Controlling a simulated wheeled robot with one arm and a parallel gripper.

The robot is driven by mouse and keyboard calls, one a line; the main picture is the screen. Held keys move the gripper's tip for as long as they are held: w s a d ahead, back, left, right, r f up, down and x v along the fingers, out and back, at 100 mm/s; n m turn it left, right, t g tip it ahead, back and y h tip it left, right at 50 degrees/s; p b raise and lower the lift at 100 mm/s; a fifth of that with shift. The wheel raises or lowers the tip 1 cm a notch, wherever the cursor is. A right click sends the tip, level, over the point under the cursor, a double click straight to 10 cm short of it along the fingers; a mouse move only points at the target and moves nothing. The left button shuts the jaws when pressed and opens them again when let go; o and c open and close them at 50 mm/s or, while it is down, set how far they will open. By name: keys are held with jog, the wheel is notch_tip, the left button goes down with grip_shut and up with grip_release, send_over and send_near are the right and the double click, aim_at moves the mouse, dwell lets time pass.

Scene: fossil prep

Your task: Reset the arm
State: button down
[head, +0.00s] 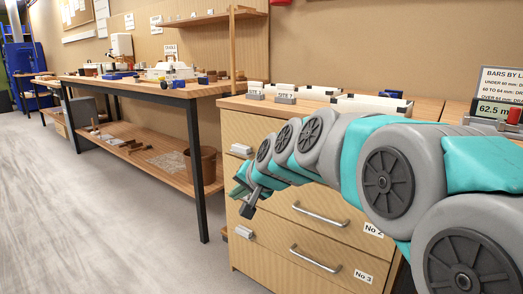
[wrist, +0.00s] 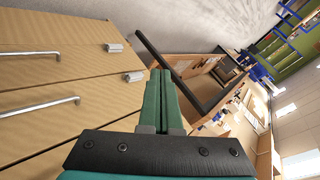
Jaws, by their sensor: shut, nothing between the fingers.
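My gripper (head: 246,204) is at the end of my grey and teal arm, in front of the wooden drawer cabinet (head: 262,222). It points down and to the left in the head view, near the cabinet's left front edge. In the wrist view my gripper (wrist: 160,75) shows two green fingers pressed together with nothing between them. The cabinet drawers (wrist: 50,85) are on the left of the wrist view. My arm hides part of the cabinet front in the head view.
A workbench (head: 170,92) with a lower shelf (head: 135,148) stands to the left, with a brown bucket (head: 202,165) on that shelf. Drawer handles (head: 316,259) stick out from the cabinet. A display sign (head: 497,88) stands on top at the right. Grey floor (head: 90,230) is clear at the left.

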jog(key=s+d+f+n+g+h, duration=0.1)
jog(key=s+d+f, duration=0.4)
jog(key=s, duration=0.7)
jog(key=s+d+f+n+g+h+p, duration=0.1)
jog(key=s+d+f+g+h, duration=0.2)
jog(key=s+d, duration=0.6)
jog(key=s+d+f+n+g+h, duration=0.1)
jog(key=s+d+f+g, duration=0.4)
jog(key=s, duration=1.2)
notch_tip(320, 180, down, 4)
jog(key=shift+s+d+r+n+g+h, duration=0.1)
jog(key=shift+s+d+n+g+h, duration=0.2)
jog(key=shift+d, duration=0.6)
jog(key=shift+w, duration=0.1)
